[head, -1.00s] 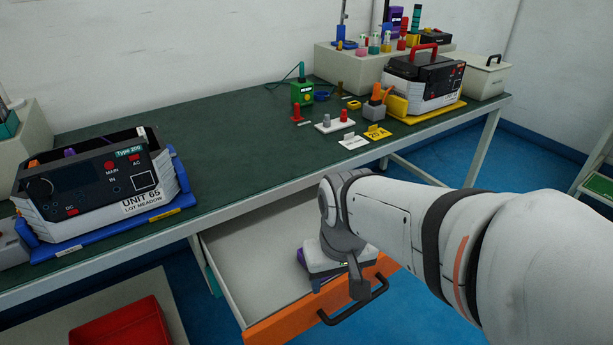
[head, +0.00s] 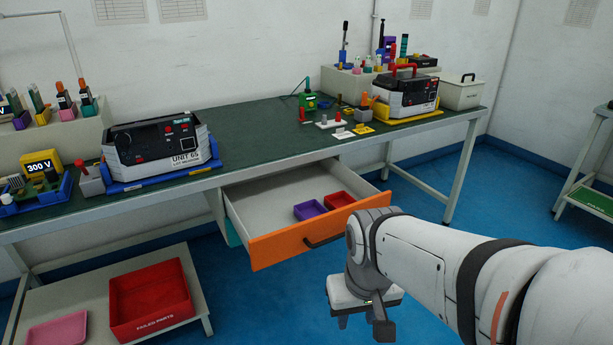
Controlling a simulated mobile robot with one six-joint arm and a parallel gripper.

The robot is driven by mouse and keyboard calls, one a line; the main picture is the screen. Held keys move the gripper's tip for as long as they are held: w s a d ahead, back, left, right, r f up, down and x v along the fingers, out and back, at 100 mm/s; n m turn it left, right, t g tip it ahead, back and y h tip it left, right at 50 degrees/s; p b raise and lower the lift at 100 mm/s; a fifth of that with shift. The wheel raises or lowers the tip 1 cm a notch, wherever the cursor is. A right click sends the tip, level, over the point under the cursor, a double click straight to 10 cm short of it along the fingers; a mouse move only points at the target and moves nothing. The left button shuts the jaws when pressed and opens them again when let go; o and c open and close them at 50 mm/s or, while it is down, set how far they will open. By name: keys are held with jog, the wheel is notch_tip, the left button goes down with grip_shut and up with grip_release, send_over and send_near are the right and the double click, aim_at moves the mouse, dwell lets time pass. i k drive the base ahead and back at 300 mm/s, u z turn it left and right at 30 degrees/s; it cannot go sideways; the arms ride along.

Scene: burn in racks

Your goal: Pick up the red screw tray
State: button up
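The red screw tray (head: 339,200) is a small open tray inside the open drawer (head: 262,193), near its front right. A purple tray (head: 309,210) sits just to its left. My gripper (head: 362,324) is outside the drawer, in front of and below its orange front, apart from both trays. It points down over the blue floor. The fingers show only partly, and I cannot tell whether they are open or shut.
The drawer's orange front (head: 285,245) with its black handle (head: 326,238) stands between my gripper and the trays. A large red bin (head: 150,335) marked "FAILED PARTS" and a pink tray (head: 58,332) sit on the low shelf at lower left. Open floor lies around my gripper.

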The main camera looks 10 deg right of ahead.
aim_at(333, 201)
jog(key=z, duration=0.2)
jog(key=i, duration=1.4)
jog(key=z, duration=0.2)
jog(key=k, duration=0.5)
jog(key=u, duration=0.7)
jog(key=i, duration=0.35)
jog(key=z, duration=0.3)
